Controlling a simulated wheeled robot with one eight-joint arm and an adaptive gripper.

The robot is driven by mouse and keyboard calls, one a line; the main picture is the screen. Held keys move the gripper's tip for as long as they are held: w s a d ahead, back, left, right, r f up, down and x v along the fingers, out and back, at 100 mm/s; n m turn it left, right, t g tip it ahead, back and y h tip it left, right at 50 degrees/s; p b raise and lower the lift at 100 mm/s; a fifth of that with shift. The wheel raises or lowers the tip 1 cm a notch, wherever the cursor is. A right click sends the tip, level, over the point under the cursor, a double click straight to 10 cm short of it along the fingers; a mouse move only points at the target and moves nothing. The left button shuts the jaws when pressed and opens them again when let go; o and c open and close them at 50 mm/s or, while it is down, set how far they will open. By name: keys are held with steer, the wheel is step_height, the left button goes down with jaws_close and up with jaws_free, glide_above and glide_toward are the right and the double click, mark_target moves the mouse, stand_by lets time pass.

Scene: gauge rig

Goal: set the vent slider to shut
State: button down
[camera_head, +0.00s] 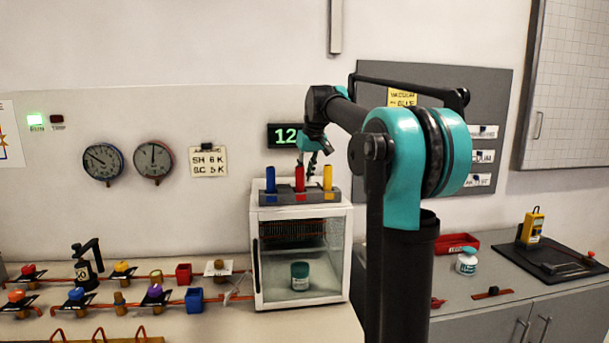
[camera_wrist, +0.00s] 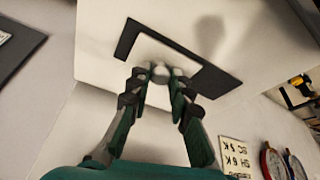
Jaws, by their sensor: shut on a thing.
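In the wrist view, my gripper (camera_wrist: 161,77) has its two fingers closed around a small pale round knob (camera_wrist: 160,70). The knob lies in front of a white surface with a dark angular strip (camera_wrist: 208,80), and the fingers hide part of both. I cannot read any open or shut mark there. In the head view, my gripper (camera_head: 309,160) is small, pointing down just above the rack on the glass-fronted cabinet (camera_head: 349,240). The knob does not show clearly in this view, so its setting cannot be told.
A rack (camera_head: 318,197) holds blue, red and yellow cylinders on the cabinet, close below my gripper. A green-digit display (camera_head: 284,135) is on the wall behind, partly covered by my arm. Two gauges (camera_head: 153,160) and a card (camera_head: 208,162) hang left. Valves and pipes crowd the left bench.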

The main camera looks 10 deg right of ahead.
steer(key=a, duration=0.7)
steer(key=shift+a, duration=0.35)
steer(key=c, duration=1.5)
jaws_free()
steer(key=shift+a, duration=0.15)
steer(key=shift+o, duration=0.5)
